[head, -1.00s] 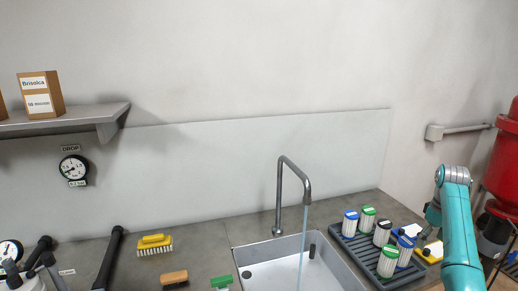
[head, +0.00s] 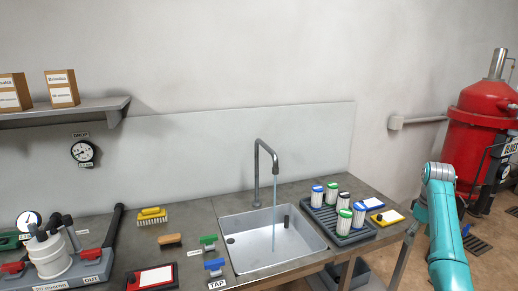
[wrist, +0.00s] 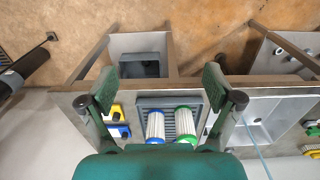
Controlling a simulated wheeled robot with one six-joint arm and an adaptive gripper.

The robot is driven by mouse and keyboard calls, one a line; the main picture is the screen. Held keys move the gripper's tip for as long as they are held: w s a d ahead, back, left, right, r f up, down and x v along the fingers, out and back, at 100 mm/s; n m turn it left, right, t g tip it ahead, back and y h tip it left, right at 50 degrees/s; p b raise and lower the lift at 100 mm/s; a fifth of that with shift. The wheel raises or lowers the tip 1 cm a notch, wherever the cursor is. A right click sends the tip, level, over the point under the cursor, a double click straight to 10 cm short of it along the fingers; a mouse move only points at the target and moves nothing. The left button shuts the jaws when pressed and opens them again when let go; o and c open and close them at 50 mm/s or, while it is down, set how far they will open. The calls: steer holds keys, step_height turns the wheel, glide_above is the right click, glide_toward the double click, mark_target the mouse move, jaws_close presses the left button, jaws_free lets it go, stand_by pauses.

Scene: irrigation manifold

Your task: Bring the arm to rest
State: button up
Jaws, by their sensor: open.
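My gripper (wrist: 160,92) is open in the wrist view, its two green fingers wide apart with nothing between them at the tips. Below it, at some distance, two white filter cartridges with blue (wrist: 155,126) and green (wrist: 185,126) lids stand in the grey rack. My teal arm (head: 445,225) rises at the right of the head view, to the right of the counter. My gripper is not visible in the head view.
The sink (head: 262,245) has water running from its tap (head: 257,165). The drying rack (head: 368,236) with several cartridges stands right of it. A red tank (head: 475,140) stands behind my arm. A filter housing (head: 48,255) is at the left.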

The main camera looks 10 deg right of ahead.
steer(key=a+f+t, duration=0.1)
steer(key=a+f, duration=0.4)
steer(key=f, duration=0.3)
steer(key=a+f+t+h, duration=0.1)
steer(key=a+f, duration=0.3)
steer(key=f, duration=0.5)
steer(key=a+f+t, duration=0.1)
steer(key=a+f, duration=0.4)
steer(key=f, duration=0.3)
steer(key=s+a+f+t+h, duration=0.1)
steer(key=s+a+f+t, duration=0.1)
steer(key=s+a+f, duration=0.5)
steer(key=s+a+f+t, duration=0.2)
steer(key=s+a+f, duration=0.4)
steer(key=a, duration=0.4)
steer(key=s+a+r+t, duration=0.2)
steer(key=s+a+r, duration=0.2)
steer(key=s+a, duration=0.5)
steer(key=s+a+r+t, duration=0.2)
steer(key=s+a+r, duration=0.15)
steer(key=s, duration=0.95)
steer(key=s+a+r+t+y, duration=0.1)
steer(key=s+a+r+t, duration=0.1)
steer(key=s+r, duration=0.5)
steer(key=s+a+r+m+t+y, duration=0.1)
steer(key=s+a+r, duration=0.2)
steer(key=r, duration=1.1)
steer(key=shift+s+t, duration=0.4)
steer(key=shift+s, duration=1.45)
